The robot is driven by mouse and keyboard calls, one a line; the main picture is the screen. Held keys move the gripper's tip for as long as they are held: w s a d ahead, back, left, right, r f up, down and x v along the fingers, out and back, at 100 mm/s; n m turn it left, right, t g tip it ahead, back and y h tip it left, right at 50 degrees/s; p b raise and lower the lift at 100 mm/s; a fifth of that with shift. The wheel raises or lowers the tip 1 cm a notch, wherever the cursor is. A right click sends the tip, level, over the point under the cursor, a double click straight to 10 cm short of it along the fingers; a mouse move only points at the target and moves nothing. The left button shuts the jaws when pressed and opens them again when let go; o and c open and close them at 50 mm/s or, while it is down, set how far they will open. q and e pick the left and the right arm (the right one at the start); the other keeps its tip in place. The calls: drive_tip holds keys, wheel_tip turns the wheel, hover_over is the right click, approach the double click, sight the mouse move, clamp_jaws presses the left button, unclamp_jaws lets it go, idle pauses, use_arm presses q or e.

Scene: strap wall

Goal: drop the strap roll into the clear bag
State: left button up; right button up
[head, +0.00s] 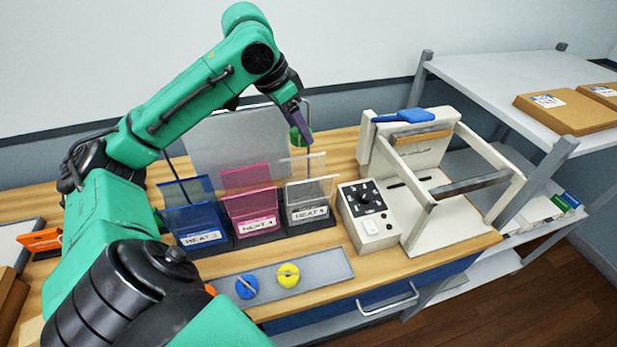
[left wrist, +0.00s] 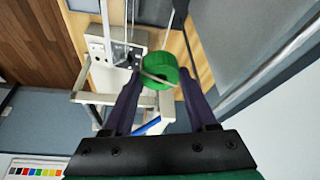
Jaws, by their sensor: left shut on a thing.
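My left gripper (head: 297,122) is shut on a green strap roll (head: 302,135), held in the air above the back of the bench. In the left wrist view the green roll (left wrist: 160,68) sits between the purple fingertips of the left gripper (left wrist: 160,88). The clear bag (head: 310,187) stands upright in the rightmost of three dark labelled holders, below the roll and nearer the front. A gap separates roll and bag. My right gripper is not in view.
A pink bag (head: 249,200) and a blue bag (head: 190,210) stand left of the clear bag. A blue roll (head: 247,286) and a yellow roll (head: 288,274) lie on a grey strip in front. A white machine (head: 430,190) with a control box stands right.

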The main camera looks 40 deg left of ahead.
use_arm(q)
drive_tip(key=shift+w+d+f, duration=0.15)
drive_tip(key=shift+w+f, duration=0.05)
drive_tip(key=shift+f, duration=0.3)
drive_tip(key=shift+d+r, duration=0.1)
drive_tip(key=shift+r, duration=0.05)
drive_tip(key=o, duration=1.4)
drive_tip(key=shift+s, duration=0.2)
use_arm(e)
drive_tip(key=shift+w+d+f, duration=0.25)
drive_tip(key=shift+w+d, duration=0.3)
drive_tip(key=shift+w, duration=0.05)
use_arm(q)
drive_tip(key=shift+w, duration=0.1)
drive_tip(key=p+v, duration=0.3)
drive_tip(key=v, duration=1.1)
drive_tip(key=shift+r+p, duration=0.3)
drive_tip(key=shift+p, duration=0.1)
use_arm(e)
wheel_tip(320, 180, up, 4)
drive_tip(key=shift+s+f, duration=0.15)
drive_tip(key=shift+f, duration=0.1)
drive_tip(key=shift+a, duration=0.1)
